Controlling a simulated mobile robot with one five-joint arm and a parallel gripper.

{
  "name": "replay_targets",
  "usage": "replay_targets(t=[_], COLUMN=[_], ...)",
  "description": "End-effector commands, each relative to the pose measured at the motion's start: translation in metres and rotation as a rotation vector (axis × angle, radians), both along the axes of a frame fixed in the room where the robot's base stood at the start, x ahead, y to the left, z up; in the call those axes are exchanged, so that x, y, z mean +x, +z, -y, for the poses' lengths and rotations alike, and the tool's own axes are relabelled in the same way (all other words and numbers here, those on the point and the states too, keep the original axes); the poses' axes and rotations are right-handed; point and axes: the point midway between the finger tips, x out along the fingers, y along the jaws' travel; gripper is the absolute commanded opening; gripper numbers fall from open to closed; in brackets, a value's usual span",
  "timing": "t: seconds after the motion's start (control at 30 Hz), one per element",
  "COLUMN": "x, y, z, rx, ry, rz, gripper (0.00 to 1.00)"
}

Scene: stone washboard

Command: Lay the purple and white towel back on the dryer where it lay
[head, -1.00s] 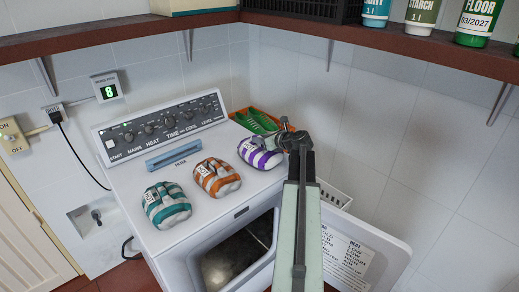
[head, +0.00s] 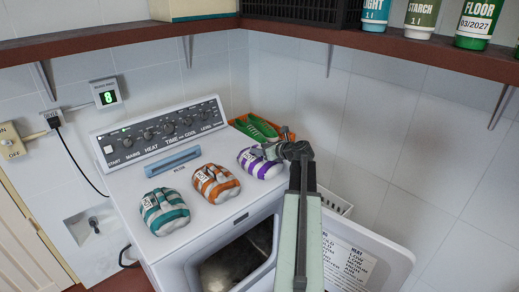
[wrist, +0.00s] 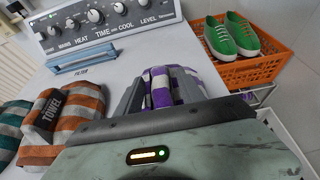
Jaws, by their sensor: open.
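The purple and white striped towel (head: 261,168) lies rolled on the top of the white dryer (head: 205,227), near its right edge. My gripper (head: 279,150) is at the towel's back right side, low over the dryer top. In the wrist view the towel (wrist: 172,80) shows between my gripper's two spread fingers (wrist: 163,92), which are open. The near part of the towel is hidden behind my gripper's body. I cannot tell whether the fingers touch the cloth.
An orange and white towel (head: 216,184) and a teal and white towel (head: 165,212) lie to the left. An orange basket (wrist: 266,70) with green shoes (wrist: 232,34) is close on the right. The dryer door (head: 358,250) hangs open. A shelf (head: 300,24) runs above.

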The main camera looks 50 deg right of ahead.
Motion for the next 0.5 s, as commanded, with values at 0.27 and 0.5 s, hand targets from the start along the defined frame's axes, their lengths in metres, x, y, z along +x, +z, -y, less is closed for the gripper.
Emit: replay_targets(t=[0.27, 0.5], x=[-0.065, -0.099], y=[0.032, 0.043], z=[-0.007, -0.009], rx=[0.0, 0.0], ry=[-0.003, -0.001], rz=[0.0, 0.001], gripper=[0.45, 0.45])
